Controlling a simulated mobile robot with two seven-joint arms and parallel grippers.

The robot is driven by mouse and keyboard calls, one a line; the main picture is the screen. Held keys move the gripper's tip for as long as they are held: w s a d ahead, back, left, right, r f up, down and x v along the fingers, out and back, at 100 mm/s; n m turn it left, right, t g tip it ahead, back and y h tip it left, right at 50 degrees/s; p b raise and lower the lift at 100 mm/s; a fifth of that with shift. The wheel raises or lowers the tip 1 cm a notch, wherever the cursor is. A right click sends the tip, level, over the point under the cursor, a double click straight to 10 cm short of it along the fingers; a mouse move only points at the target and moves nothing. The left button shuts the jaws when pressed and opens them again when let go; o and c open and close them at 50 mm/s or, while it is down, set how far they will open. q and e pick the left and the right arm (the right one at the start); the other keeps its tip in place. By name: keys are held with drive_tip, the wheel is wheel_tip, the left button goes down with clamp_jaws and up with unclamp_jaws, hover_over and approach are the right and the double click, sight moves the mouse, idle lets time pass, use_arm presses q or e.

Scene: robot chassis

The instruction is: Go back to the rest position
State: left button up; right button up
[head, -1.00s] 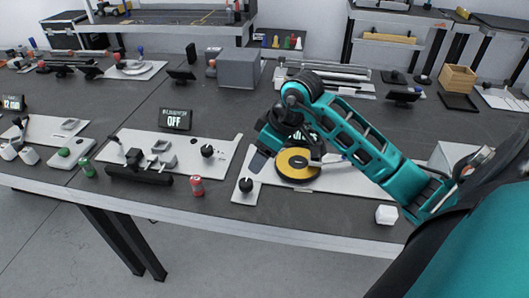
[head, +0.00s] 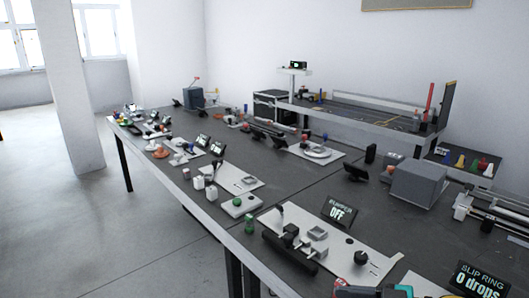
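The task names no object. A teal piece of my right arm (head: 405,290) shows at the bottom edge of the head view, right of the red can. The rest of that arm is cut off by the frame. Neither gripper shows in the head view, so whether they are open or shut is hidden. My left arm is not in view.
A long dark table (head: 330,172) carries several devices. A grey box (head: 418,184) stands behind. Floor (head: 150,240) at left is clear.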

drive_tip(key=s+d+f+m+t+h, duration=0.1)
drive_tip(key=s+f+m+t+h, duration=0.1)
drive_tip(key=s+f+m+h, duration=0.3)
drive_tip(key=s+d+f+m+t+h, duration=0.1)
drive_tip(key=s+f+m+h, duration=0.4)
drive_tip(key=f, duration=0.8)
drive_tip(key=shift+d+f+t+h, duration=0.4)
drive_tip(key=shift+t+h, duration=0.2)
drive_tip(key=shift+t, duration=0.1)
